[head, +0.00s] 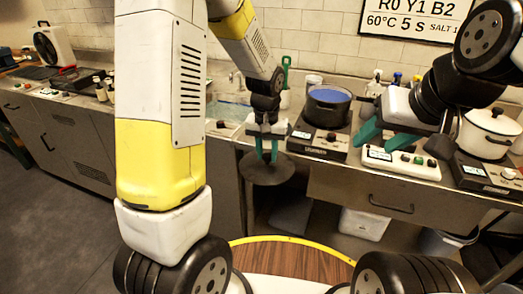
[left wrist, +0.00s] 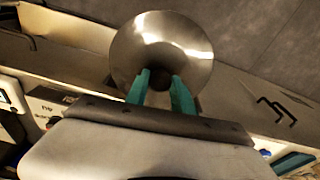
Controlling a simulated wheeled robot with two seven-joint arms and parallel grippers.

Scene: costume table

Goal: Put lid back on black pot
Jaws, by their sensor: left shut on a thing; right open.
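My left gripper (head: 267,155) is shut on the round metal lid (head: 267,172) and holds it flat in front of the counter edge. The left wrist view also shows the shiny lid (left wrist: 195,40) with the green fingers (left wrist: 160,82) closed at its middle. The black pot (head: 328,112) stands on a hot plate on the counter, right of and behind the lid. It is uncovered and blue shows inside. My right gripper (head: 367,122) is open and empty, above the counter right of the black pot.
A white pot (head: 488,135) with its lid on stands at the right on another hot plate (head: 485,174). A white control box (head: 402,160) lies below my right gripper. Several bottles stand along the wall.

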